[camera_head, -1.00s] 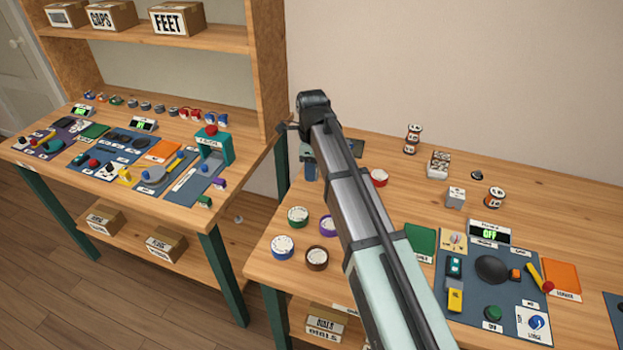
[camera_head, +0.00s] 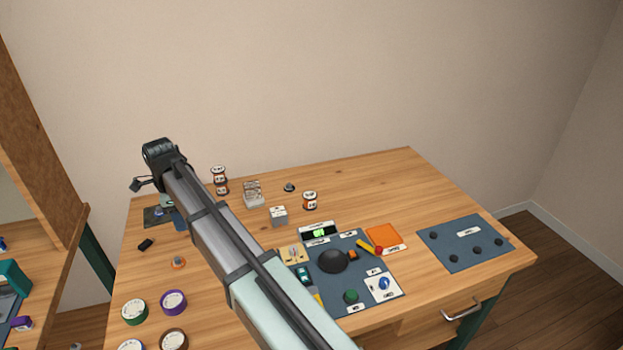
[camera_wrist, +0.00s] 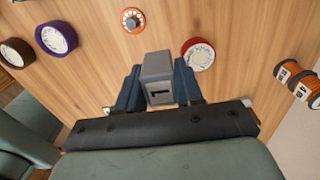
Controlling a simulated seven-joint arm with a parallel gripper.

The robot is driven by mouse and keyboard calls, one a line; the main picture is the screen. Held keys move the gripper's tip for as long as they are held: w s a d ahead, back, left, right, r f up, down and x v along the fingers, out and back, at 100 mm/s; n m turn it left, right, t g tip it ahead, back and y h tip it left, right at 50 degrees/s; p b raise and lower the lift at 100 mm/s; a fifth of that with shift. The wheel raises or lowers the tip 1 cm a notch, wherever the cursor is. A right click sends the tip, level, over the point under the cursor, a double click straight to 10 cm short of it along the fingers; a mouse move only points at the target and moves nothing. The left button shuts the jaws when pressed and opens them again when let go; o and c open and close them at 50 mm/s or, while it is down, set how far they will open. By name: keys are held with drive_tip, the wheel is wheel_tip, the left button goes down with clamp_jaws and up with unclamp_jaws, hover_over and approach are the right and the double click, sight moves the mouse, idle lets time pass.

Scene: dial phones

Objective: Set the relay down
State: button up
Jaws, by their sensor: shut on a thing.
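The relay, a light grey block with a dark mark on its face (camera_wrist: 158,82), is held between the blue fingers of my gripper (camera_wrist: 160,90) in the wrist view. Bare wooden tabletop shows beyond it; I cannot tell how high above the wood it is. In the head view my gripper (camera_head: 179,222) shows only as a bit of blue beside my arm, and the relay is hidden there. A dark plate (camera_head: 153,216) lies on the table just left of the gripper.
A small black piece (camera_head: 146,245) and an orange-rimmed dial (camera_head: 178,263) lie nearby. Labelled rolls, including a purple one (camera_head: 173,302), stand at front left. A white-grey cube (camera_head: 278,215) and stacked spools (camera_head: 220,181) stand right of my arm. A blue panel with parts (camera_head: 350,285) lies farther right.

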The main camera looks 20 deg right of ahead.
drive_tip(key=w+d+m, duration=0.2)
drive_tip(key=w+d, duration=0.4)
drive_tip(key=d, duration=0.9)
drive_tip(key=w+d+m, duration=0.2)
drive_tip(key=w+d, duration=0.3)
drive_tip(key=d, duration=0.9)
drive_tip(key=w+d+m, duration=0.2)
drive_tip(key=w+d, duration=0.4)
drive_tip(key=d, duration=0.9)
drive_tip(key=w+d+n, duration=0.2)
drive_tip(key=w+d, duration=0.2)
drive_tip(key=w, duration=0.3)
drive_tip(key=shift+f+n, duration=1.1)
drive_tip(key=shift+f, duration=1.25)
drive_tip(key=shift+f+n, duration=1.1)
drive_tip(key=shift+f, duration=1.25)
drive_tip(key=shift+f, duration=0.15)
drive_tip(key=o, duration=1.1)
